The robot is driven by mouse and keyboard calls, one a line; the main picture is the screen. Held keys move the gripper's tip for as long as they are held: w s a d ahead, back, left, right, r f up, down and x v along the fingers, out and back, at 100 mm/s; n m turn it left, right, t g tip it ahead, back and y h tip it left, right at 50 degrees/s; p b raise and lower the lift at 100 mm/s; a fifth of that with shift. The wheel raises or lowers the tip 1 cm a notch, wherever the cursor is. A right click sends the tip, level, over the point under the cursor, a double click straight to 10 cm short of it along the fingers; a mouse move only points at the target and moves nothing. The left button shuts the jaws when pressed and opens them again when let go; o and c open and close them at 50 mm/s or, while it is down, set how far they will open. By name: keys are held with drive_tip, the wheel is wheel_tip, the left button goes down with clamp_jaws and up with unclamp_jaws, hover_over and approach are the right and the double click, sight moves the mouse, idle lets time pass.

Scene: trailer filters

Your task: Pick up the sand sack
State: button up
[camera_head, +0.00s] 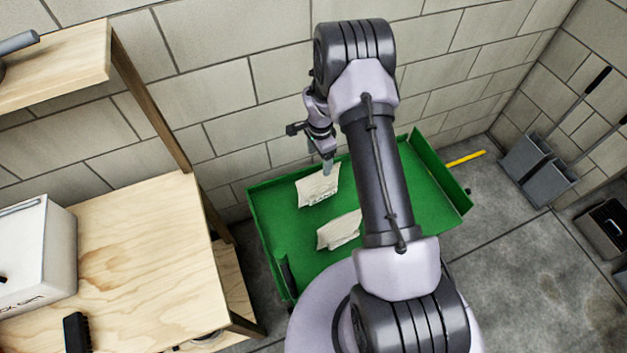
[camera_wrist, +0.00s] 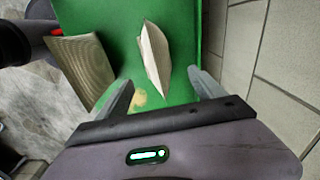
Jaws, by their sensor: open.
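Two pale sacks lie on the green trailer bed (camera_head: 272,228). The far sack (camera_head: 316,189) has dark lettering that looks like "SAND" in the head view; it shows in the wrist view (camera_wrist: 154,58) just beyond the fingertips. The nearer sack (camera_head: 338,232) carries no lettering that I can read; a tan sack at the left of the wrist view (camera_wrist: 82,68) appears to be this one. My gripper (camera_head: 326,163) points down over the far sack's upper edge. In the wrist view its two fingers (camera_wrist: 164,88) are apart with nothing between them. Whether a fingertip touches the sack I cannot tell.
A wooden workbench (camera_head: 140,250) with a white box (camera_head: 35,255) stands at the left. A block wall (camera_head: 215,90) runs close behind the trailer. Two grey dustpans (camera_head: 540,170), a yellow bar (camera_head: 466,158) and open floor (camera_head: 530,270) are at the right.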

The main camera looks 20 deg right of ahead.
sight(319, 171)
wheel_tip(319, 171, down, 7)
drive_tip(key=shift+f+b, duration=0.1)
drive_tip(key=shift+b, duration=0.75)
drive_tip(key=f, duration=0.1)
drive_tip(key=f+b, duration=0.1)
drive_tip(key=f, duration=0.1)
drive_tip(key=f+b, duration=0.1)
drive_tip(key=f, duration=0.1)
drive_tip(key=shift+s+a, duration=0.2)
drive_tip(key=shift+s, duration=0.1)
drive_tip(key=shift+r, duration=0.1)
clamp_jaws()
